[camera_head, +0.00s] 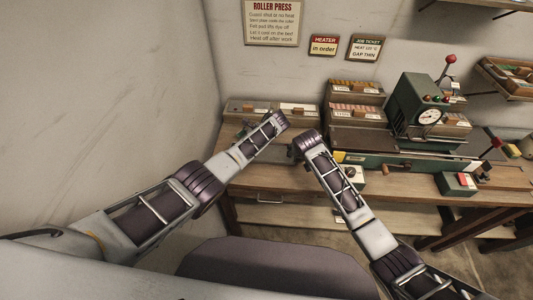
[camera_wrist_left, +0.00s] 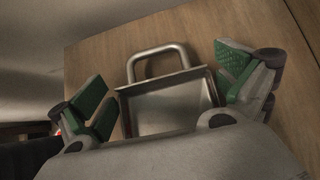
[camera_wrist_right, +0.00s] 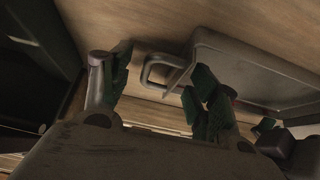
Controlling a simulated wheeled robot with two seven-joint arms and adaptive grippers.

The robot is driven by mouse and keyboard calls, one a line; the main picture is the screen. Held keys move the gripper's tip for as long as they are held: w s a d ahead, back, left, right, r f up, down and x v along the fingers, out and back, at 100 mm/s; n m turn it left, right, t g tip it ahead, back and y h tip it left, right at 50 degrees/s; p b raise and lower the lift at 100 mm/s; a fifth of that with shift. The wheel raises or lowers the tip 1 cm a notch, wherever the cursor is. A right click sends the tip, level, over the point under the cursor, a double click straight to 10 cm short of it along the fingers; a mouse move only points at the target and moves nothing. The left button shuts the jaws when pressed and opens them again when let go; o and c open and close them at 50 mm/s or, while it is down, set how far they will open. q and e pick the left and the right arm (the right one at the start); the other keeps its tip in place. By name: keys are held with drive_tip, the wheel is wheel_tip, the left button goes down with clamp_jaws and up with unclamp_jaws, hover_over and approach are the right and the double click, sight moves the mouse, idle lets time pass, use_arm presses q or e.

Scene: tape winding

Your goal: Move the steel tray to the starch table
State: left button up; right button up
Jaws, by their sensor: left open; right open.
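The steel tray (camera_wrist_left: 165,105) is a shallow metal tray with a loop handle, resting on a wooden top in the left wrist view. My left gripper (camera_wrist_left: 163,80) is open, its green-padded fingers on either side of the tray and handle; contact is unclear. In the right wrist view the tray (camera_wrist_right: 255,75) lies at the upper right, with a loop handle (camera_wrist_right: 150,72) between the spread fingers of my open right gripper (camera_wrist_right: 158,78). In the head view my forearms and wrists hide the tray and fingertips. I cannot tell which surface is the starch table.
A wooden bench (camera_head: 285,215) runs along the back wall. A green press with a round dial (camera_head: 429,116) stands right of my arms. Card boxes (camera_head: 356,92) sit behind, and a control box with buttons (camera_head: 457,184) stands near the bench's front edge. A wall closes the left side.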

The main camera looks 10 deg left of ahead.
use_arm(q)
drive_tip(key=shift+a+f, duration=0.25)
use_arm(e)
drive_tip(key=shift+w+f, duration=0.2)
drive_tip(key=shift+f, duration=0.1)
use_arm(q)
drive_tip(key=c, duration=0.9)
use_arm(e)
drive_tip(key=c, duration=1)
use_arm(q)
drive_tip(key=shift+c, duration=1)
use_arm(e)
clamp_jaws()
